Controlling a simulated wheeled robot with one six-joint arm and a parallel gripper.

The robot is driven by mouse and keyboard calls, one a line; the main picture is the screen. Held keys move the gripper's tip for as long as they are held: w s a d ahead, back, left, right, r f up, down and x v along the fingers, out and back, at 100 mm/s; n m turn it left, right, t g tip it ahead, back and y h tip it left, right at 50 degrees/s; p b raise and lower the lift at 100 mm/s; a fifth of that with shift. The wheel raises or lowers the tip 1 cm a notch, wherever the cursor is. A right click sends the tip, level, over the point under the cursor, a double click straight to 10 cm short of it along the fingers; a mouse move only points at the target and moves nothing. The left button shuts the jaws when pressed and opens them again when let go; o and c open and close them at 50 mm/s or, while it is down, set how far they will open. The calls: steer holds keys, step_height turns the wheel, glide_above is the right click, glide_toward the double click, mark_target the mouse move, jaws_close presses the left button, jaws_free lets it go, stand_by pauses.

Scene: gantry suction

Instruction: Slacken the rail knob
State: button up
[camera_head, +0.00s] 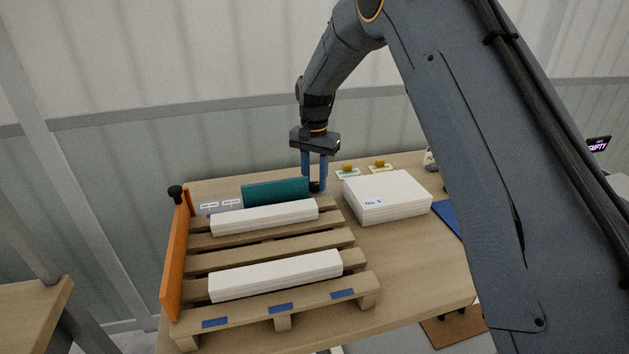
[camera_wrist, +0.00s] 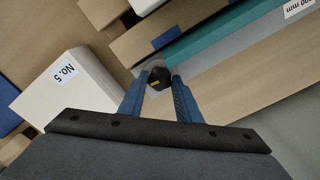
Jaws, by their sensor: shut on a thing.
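A teal rail (camera_head: 275,191) stands along the back edge of the pallet (camera_head: 268,258). It also shows in the wrist view (camera_wrist: 215,40). A black knob (camera_head: 315,187) sits at the rail's right end. In the wrist view the knob (camera_wrist: 160,79) has a small yellowish mark and lies between my fingertips. My gripper (camera_head: 314,184) points down there, shut on this knob with one blue finger on each side. An orange rail (camera_head: 175,265) stands at the pallet's left side, with another black knob (camera_head: 175,192) at its far upper end.
Two long white blocks (camera_head: 275,275) lie across the pallet. A white stack marked No. 5 (camera_head: 388,197) stands right of my gripper. Two yellow knobs or pieces (camera_head: 348,168) sit on cards behind it. Bare tabletop (camera_head: 415,265) lies at the right front.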

mark_target(314, 184)
steer(key=shift+n+b, duration=0.6)
steer(key=shift+n, duration=1.5)
steer(key=o, duration=1.1)
steer(key=shift+c, duration=0.2)
steer(key=shift+r+b, duration=1.1)
steer(key=shift+r, duration=2.85)
